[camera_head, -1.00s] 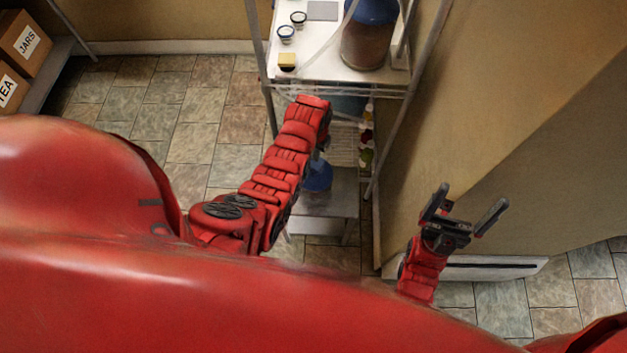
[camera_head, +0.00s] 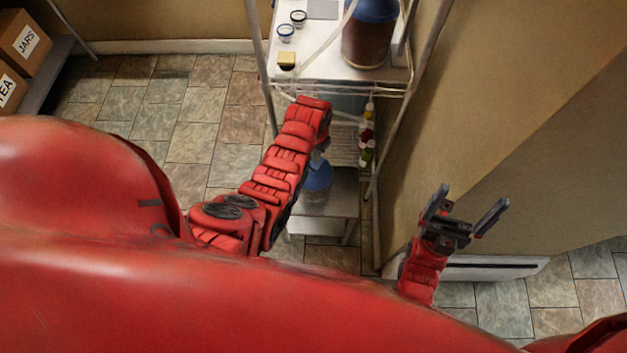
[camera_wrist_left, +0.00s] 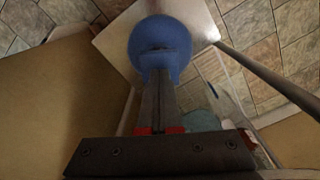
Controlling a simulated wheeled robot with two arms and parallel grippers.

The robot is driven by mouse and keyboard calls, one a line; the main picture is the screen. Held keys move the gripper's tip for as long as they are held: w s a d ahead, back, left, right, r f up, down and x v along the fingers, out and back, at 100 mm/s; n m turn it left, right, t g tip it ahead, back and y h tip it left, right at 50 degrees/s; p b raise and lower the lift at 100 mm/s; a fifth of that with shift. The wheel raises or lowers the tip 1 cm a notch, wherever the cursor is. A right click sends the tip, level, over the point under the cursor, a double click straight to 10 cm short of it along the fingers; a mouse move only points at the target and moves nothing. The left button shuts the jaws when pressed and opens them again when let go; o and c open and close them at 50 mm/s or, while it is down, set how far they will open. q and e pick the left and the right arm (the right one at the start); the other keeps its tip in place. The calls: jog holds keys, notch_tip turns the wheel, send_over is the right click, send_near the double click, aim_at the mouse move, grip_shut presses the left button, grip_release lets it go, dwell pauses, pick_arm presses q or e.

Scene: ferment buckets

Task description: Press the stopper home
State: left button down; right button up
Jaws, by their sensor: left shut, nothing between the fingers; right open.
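A bucket with a blue lid (camera_head: 318,176) stands on the low shelf, partly hidden by my left arm. The blue lid (camera_wrist_left: 143,30) also shows from above in the left wrist view. My left gripper (camera_wrist_left: 160,58) is shut and empty, its fingertips over the lid. I cannot tell whether they touch it. A stopper cannot be made out clearly; the fingertips cover the middle of the lid. In the head view my left gripper is hidden behind its own arm. My right gripper (camera_head: 466,215) is open and empty, to the right of the rack near the wall.
Rack posts (camera_head: 418,80) stand close to my left arm. Small bottles (camera_head: 367,140) stand at the rack's right side. Open floor lies left of the rack.

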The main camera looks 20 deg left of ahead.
pick_arm(q)
jog(key=shift+f, duration=0.3)
jog(key=shift+s+f+b, duration=0.2)
jog(key=shift+b, duration=0.3)
dwell(1.2)
jog(key=shift+w+r, duration=0.1)
jog(key=shift+r, duration=0.1)
jog(key=shift+r, duration=0.2)
dwell(0.3)
jog(key=shift+w+r+p, duration=0.1)
jog(key=shift+r+p, duration=0.25)
jog(key=shift+r, duration=0.05)
jog(key=shift+r+p, duration=0.85)
jog(key=shift+r, duration=1.15)
notch_tip(320, 180, up, 5)
jog(key=shift+f+p, duration=0.2)
jog(key=shift+p, duration=0.55)
